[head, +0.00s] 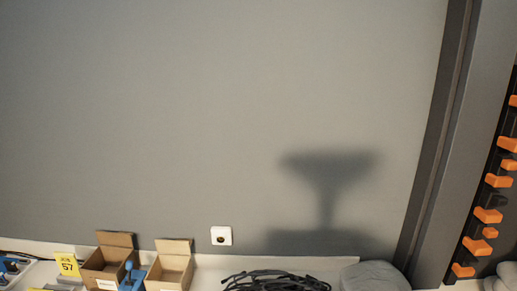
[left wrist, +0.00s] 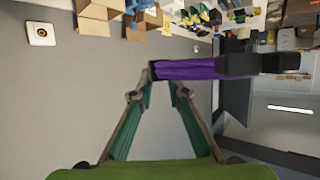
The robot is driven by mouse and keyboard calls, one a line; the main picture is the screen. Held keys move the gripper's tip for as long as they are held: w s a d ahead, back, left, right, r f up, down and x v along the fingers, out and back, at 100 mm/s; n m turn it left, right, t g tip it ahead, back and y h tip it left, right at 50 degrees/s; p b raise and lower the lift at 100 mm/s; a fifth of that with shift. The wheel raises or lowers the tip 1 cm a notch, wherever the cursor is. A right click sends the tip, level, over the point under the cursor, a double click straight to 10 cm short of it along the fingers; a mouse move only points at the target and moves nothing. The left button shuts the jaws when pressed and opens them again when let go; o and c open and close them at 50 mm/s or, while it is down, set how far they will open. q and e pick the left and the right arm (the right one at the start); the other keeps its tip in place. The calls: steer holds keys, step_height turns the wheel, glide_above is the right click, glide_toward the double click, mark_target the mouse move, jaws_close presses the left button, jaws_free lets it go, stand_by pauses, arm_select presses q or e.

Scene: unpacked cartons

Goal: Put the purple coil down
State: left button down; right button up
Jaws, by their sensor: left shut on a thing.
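In the left wrist view, the purple coil (left wrist: 188,69) is a long purple bundle with black parts at its end and to the right. My left gripper (left wrist: 161,88) is shut on it, with the fingertips at the left part of the bundle. The bundle reaches out to the right past the fingers. The head view shows neither the purple coil nor a gripper. My right gripper is in no view.
In the head view, open cardboard boxes (head: 170,270), a yellow label marked 57 (head: 67,264) and black cables (head: 272,282) line the bottom. A white wall socket (head: 221,236) is above them. Orange clips (head: 488,215) run up the right side. Bare wall fills the middle.

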arm_select(q)
steer(key=shift+w+a+r+m+t+h, duration=0.1)
steer(key=shift+w+a+m+t+h, duration=0.05)
steer(key=shift+m+t+h, duration=0.35)
steer(key=shift+w+a+r+m+t+h, duration=0.1)
steer(key=shift+m+t+h, duration=0.3)
steer(key=shift+t, duration=0.1)
steer(key=shift+m+t+h, duration=0.5)
steer(key=shift+m+h, duration=0.1)
steer(key=shift+m, duration=0.2)
steer(key=shift+s+d+f+m+h, duration=0.2)
steer(key=shift+s+f+m+h, duration=0.1)
steer(key=shift+m+h, duration=0.3)
steer(key=shift+r, duration=0.15)
steer(key=d+f+m+h, duration=0.1)
steer(key=d+f, duration=0.6)
steer(key=f, duration=0.2)
steer(key=d+f+m+t+h, duration=0.1)
steer(key=d+f, duration=0.6)
steer(key=f, duration=0.3)
steer(key=shift+d, duration=0.2)
steer(key=shift+w+f, duration=0.1)
